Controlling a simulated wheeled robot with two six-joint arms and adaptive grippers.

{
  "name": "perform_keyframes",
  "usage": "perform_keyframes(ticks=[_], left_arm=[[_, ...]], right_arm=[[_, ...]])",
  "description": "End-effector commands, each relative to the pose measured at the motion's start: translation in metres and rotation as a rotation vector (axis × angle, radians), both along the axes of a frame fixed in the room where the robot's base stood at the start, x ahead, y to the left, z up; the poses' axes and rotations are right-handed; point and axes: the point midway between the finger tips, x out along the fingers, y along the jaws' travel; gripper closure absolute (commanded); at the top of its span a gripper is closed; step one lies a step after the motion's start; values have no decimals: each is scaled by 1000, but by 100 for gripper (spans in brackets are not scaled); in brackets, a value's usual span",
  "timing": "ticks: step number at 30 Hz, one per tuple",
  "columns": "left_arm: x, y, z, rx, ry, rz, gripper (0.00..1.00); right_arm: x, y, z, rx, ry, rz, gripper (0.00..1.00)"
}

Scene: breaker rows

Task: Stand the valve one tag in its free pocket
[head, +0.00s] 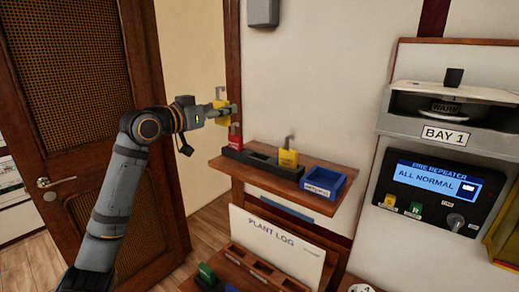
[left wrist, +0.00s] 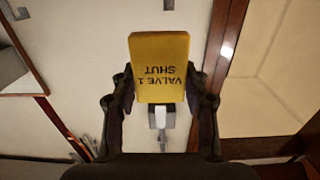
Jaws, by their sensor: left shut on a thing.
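My left gripper (head: 222,112) is shut on the yellow valve one tag (head: 220,121), held in the air above the left end of the wall shelf. In the left wrist view the tag (left wrist: 160,68) reads "VALVE 1 SHUT" upside down, between the fingers (left wrist: 160,100). A black rack (head: 262,163) stands on the shelf. A red tag (head: 235,138) stands at its left end and another yellow tag (head: 288,158) at its right end. An empty pocket (head: 262,156) shows between them. My right gripper is not in view.
A blue tray (head: 323,184) sits right of the rack on the wooden shelf (head: 320,165). Below are a plant log board (head: 280,245) and a lower wooden rack (head: 265,268). A control panel (head: 428,185) is at right. A brown door (head: 80,100) stands behind my left arm.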

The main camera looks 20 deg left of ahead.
Motion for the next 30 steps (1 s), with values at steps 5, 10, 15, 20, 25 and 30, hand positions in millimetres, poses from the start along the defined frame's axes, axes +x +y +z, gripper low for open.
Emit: perform_keyframes(ticks=[5,10,15,20,25,30], left_arm=[[12,-54,-15,-11,3,-9,85],[20,-80,-55,-7,5,-4,85],[23,-92,-73,-2,1,-1,86],[24,-96,-78,-2,2,-1,86],[25,-98,-102,-2,6,0,86],[25,-98,-112,-1,0,0,86]], right_arm=[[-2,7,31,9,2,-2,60],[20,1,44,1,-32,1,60],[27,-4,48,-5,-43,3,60],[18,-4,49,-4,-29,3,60],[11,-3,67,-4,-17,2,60],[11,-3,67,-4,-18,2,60]])
